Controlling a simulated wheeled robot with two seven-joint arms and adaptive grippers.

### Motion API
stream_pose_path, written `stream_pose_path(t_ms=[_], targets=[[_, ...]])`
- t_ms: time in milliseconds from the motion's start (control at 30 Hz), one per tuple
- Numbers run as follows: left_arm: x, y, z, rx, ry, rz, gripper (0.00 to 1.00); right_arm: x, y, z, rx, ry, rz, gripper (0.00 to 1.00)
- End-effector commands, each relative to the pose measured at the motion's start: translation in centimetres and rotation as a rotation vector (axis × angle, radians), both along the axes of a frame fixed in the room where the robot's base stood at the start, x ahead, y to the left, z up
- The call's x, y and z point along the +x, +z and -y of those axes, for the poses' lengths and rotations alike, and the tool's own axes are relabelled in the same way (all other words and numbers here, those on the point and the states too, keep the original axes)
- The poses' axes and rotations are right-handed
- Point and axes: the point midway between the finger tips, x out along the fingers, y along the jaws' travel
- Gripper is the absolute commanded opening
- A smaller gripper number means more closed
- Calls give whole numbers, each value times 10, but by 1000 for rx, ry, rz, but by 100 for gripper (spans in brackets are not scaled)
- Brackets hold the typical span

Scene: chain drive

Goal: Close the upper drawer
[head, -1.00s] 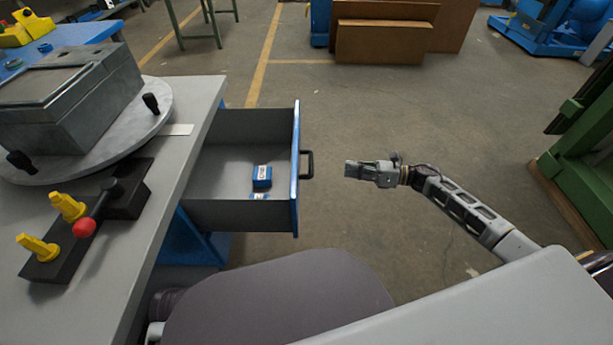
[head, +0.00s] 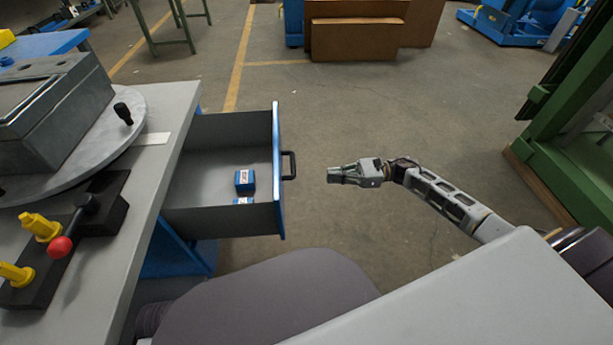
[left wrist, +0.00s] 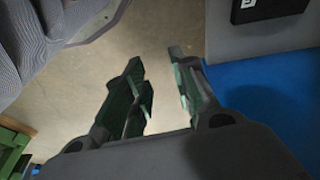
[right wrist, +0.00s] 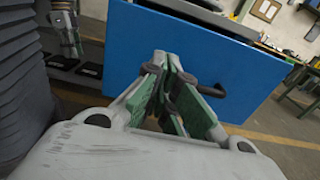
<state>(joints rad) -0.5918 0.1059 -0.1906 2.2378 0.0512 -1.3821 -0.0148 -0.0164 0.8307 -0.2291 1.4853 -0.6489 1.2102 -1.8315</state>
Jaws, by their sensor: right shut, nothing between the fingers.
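The upper drawer (head: 215,140) is pulled out from the grey-topped workbench, with a blue front and a black handle (head: 289,165). In the right wrist view the blue drawer front (right wrist: 235,70) stands ahead of the fingers (right wrist: 165,62), which hide part of the handle.
The workbench top (head: 125,185) carries a grey box on a round turntable and a black fixture with yellow pegs and a red knob (head: 60,247). A green metal frame (head: 565,150) stands at the right. The floor right of the drawer is clear.

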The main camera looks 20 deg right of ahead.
Motion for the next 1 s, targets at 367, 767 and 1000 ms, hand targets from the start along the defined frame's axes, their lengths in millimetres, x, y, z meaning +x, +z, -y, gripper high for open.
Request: stream_pose_path(t_ms=[367, 767, 1000], targets=[[1, 2, 0, -2, 0, 5, 26, 9, 0, -30, 2, 1, 0, 0], [2, 7, 1, -7, 0, 15, 26, 24, 0, -81, 2, 0, 1, 0], [-3, 7, 2, -10, -1, 12, 26, 32, 0, -111, 2, 1, 1, 0]])
